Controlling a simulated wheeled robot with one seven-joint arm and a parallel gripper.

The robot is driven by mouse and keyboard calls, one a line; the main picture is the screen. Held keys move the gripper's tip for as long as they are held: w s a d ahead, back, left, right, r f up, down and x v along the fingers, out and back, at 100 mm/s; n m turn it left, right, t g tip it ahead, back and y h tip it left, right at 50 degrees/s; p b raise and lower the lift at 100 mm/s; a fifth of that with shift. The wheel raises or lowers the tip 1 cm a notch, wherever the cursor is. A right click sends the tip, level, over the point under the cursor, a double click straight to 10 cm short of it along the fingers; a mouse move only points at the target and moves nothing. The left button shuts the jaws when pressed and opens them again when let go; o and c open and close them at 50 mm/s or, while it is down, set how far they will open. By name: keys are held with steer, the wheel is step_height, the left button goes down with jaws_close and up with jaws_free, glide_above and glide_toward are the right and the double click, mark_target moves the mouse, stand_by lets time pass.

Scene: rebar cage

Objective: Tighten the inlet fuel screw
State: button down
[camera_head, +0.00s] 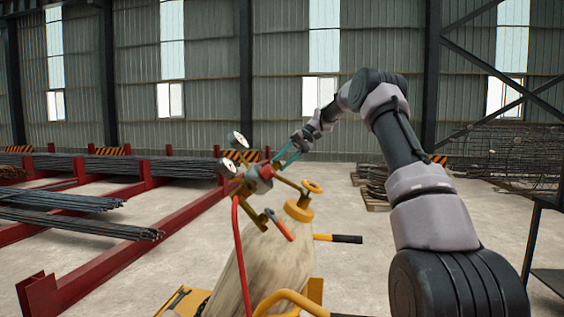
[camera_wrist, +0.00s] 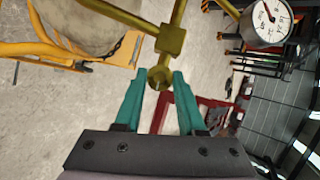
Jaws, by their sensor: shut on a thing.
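The regulator assembly (camera_head: 257,178) sits at the top of a tilted pale gas cylinder (camera_head: 262,262) in the head view, with two round gauges. My gripper (camera_head: 288,155) reaches it from the upper right. In the wrist view, the two teal fingers of my gripper (camera_wrist: 160,75) are on either side of a brass screw end (camera_wrist: 160,79), which appears to be the inlet fuel screw, and are shut on it. A brass block (camera_wrist: 170,39) with rods sits just beyond the screw. In the head view the screw is too small to make out at the fingers.
A gauge (camera_wrist: 268,22) is at the upper right of the wrist view. A red hose (camera_head: 240,255) hangs from the regulator. The yellow cart frame (camera_head: 290,299) is around the cylinder base. Red racks (camera_head: 120,262) with rebar stand left. Open concrete floor lies behind the cylinder.

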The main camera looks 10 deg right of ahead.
steer(key=m+y, duration=0.1)
steer(key=m, duration=0.1)
steer(key=m+y, duration=0.1)
steer(key=m, duration=0.2)
steer(key=shift+d+t+y, duration=0.15)
steer(key=shift+t+y, duration=0.15)
steer(key=shift+t, duration=0.1)
steer(key=shift+f+m, duration=0.1)
steer(key=shift+m, duration=0.3)
steer(key=c, duration=0.8)
jaws_free()
steer(key=shift+o, duration=0.2)
steer(key=v, duration=1)
steer(key=shift+d, duration=0.4)
